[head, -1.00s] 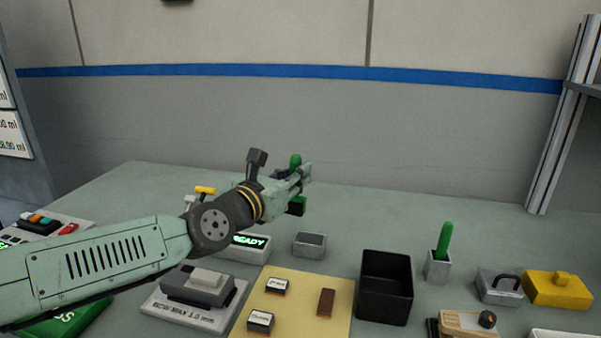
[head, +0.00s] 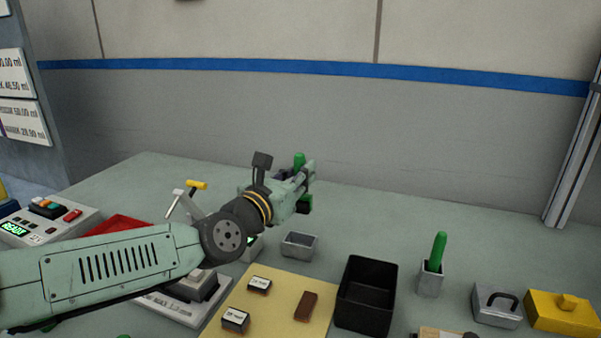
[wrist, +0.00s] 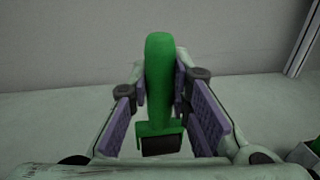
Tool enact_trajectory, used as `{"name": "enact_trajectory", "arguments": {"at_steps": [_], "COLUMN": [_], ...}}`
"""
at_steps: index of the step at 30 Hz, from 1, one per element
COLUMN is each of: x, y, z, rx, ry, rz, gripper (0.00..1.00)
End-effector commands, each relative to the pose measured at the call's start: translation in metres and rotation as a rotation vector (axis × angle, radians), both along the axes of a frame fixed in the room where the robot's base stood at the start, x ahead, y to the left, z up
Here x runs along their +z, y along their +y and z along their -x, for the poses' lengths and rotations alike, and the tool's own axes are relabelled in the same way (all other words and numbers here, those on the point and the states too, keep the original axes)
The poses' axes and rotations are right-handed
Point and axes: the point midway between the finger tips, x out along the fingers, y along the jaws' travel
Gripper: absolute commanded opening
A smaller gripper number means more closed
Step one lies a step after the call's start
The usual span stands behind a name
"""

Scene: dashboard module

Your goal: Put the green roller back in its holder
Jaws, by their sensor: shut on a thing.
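The green roller (wrist: 158,75) is upright between the padded fingers of my gripper (wrist: 160,95) in the wrist view. Its green handle points up, and a wider green part with a dark underside is at its lower end. In the head view, the roller's green top (head: 299,159) shows above my gripper (head: 304,182), which holds it above the table's back part. A small grey open-topped box (head: 299,246) stands below and in front of the gripper, apart from it; I cannot tell if it is the holder. Another green handle (head: 437,250) stands in a grey square holder (head: 430,282) on the right.
A black open bin (head: 367,295) stands front centre, beside a tan mat (head: 265,312) with several small blocks. A grey block with a handle (head: 497,306) and a yellow block (head: 562,312) are at right. A yellow-topped lever (head: 196,185) rises behind my arm. The back table is clear.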

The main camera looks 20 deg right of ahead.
Motion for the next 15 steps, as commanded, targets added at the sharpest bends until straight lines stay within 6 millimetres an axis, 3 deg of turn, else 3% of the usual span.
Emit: {"name": "enact_trajectory", "arguments": {"at_steps": [9, 15], "x": [-0.002, -0.018], "y": [0.0, 0.0], "z": [0.0, 0.0], "rx": [-0.001, -0.001], "ry": [-0.001, 0.0], "rz": [-0.001, 0.0], "gripper": [0.0, 0.0]}}
